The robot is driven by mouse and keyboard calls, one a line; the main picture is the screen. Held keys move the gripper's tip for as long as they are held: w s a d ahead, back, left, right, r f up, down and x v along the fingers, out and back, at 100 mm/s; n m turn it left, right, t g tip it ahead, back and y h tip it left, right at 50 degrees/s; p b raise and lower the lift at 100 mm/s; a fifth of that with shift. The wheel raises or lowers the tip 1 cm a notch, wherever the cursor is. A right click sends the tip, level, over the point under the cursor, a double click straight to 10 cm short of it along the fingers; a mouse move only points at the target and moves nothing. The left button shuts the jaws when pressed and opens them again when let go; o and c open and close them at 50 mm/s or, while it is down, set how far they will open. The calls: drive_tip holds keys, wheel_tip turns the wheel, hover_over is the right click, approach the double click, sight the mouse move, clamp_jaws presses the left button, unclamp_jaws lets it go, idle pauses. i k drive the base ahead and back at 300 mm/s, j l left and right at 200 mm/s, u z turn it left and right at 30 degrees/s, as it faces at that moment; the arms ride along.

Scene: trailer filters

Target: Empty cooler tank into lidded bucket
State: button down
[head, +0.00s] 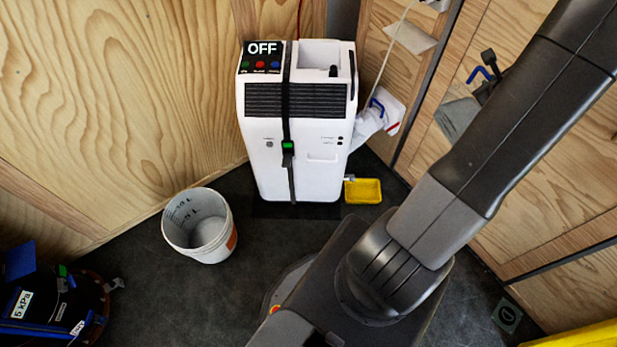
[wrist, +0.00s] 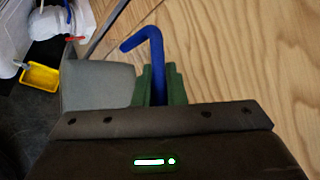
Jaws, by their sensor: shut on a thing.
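The white cooler (head: 310,172) stands against the wood wall in the head view, with an OFF display (head: 263,48) and a dark strap down its front. A small yellow tray (head: 363,191) is at its lower right; the tray also shows in the wrist view (wrist: 40,77). A pale bucket (head: 198,226) with litre marks stands open-topped on the floor to the left. My gripper (wrist: 160,84) has green fingers shut on a blue bent rod (wrist: 143,43). A blue bent piece (head: 478,73) also shows by the right wall in the head view.
A grey flat piece (wrist: 97,85) is beside the blue rod. A white piece with a blue handle (head: 372,122) is right of the cooler. A dark blue-trimmed unit (head: 40,298) stands at lower left. The dark floor between bucket and cooler is clear.

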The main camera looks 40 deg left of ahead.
sight(198, 222)
drive_tip(key=k+j+z, duration=0.15)
drive_tip(key=z, duration=0.35)
drive_tip(key=k+z, duration=0.7)
drive_tip(key=z, duration=0.3)
drive_tip(key=k+u, duration=0.2)
drive_tip(key=u, duration=0.4)
drive_tip(key=k+j+u, duration=0.1)
drive_tip(key=u, duration=0.35)
drive_tip(key=j+u, duration=0.1)
drive_tip(key=u, duration=0.75)
drive_tip(key=j+u, duration=0.15)
drive_tip(key=u, duration=0.25)
drive_tip(key=j+u, duration=0.1)
drive_tip(key=u, duration=0.35)
